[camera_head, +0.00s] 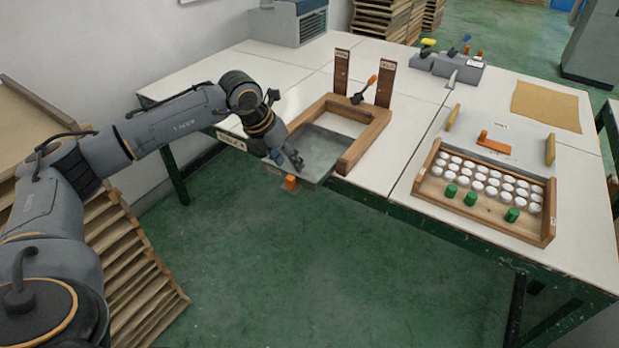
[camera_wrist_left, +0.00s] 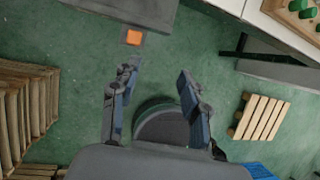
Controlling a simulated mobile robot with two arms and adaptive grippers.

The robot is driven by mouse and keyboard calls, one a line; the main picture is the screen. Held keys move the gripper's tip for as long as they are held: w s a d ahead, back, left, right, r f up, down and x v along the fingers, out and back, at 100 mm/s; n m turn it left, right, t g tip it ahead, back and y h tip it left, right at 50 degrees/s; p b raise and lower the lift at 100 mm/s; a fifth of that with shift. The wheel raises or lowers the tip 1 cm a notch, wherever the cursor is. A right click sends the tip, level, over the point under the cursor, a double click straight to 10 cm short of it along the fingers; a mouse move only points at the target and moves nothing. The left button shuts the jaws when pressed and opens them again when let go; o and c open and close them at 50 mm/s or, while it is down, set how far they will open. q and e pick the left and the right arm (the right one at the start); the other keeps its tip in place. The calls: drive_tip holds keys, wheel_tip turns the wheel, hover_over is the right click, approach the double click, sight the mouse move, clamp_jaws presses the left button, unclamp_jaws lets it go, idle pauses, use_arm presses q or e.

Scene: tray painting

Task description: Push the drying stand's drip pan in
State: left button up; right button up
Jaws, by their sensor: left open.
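The drying stand (camera_head: 374,131) is a wooden frame with two upright posts near the table's front edge. Its grey metal drip pan (camera_head: 322,150) is slid out and sticks out past the table edge, with an orange handle (camera_head: 290,183) on its front. In the left wrist view the orange handle (camera_wrist_left: 133,37) shows at the top, with the dark pan edge (camera_wrist_left: 140,8) above it. My left gripper (camera_head: 286,161) is at the pan's left front, near the handle. In the wrist view its fingers (camera_wrist_left: 158,88) are spread with nothing between them. Whether it touches the pan is unclear.
A wooden tray (camera_head: 425,193) with white and green pieces stands on the right. An orange-handled tool (camera_head: 365,89) leans at the stand. A grey block with brushes (camera_head: 458,68) and a tan sheet (camera_head: 546,106) lie farther back. Stacked pallets (camera_head: 135,250) stand at left; floor in front is clear.

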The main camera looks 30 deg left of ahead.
use_arm(q)
drive_tip(key=a+r+y, duration=0.2)
drive_tip(key=a, duration=0.1)
approach(290, 177)
drive_tip(key=f, duration=0.1)
drive_tip(key=p+x, duration=0.1)
drive_tip(key=x, duration=0.7)
drive_tip(key=shift+w, duration=0.1)
drive_tip(key=shift+w+f, duration=0.25)
drive_tip(key=shift+f, duration=0.3)
use_arm(e)
drive_tip(key=shift+r, duration=0.45)
use_arm(q)
clamp_jaws()
use_arm(e)
drive_tip(key=shift+w, duration=0.1)
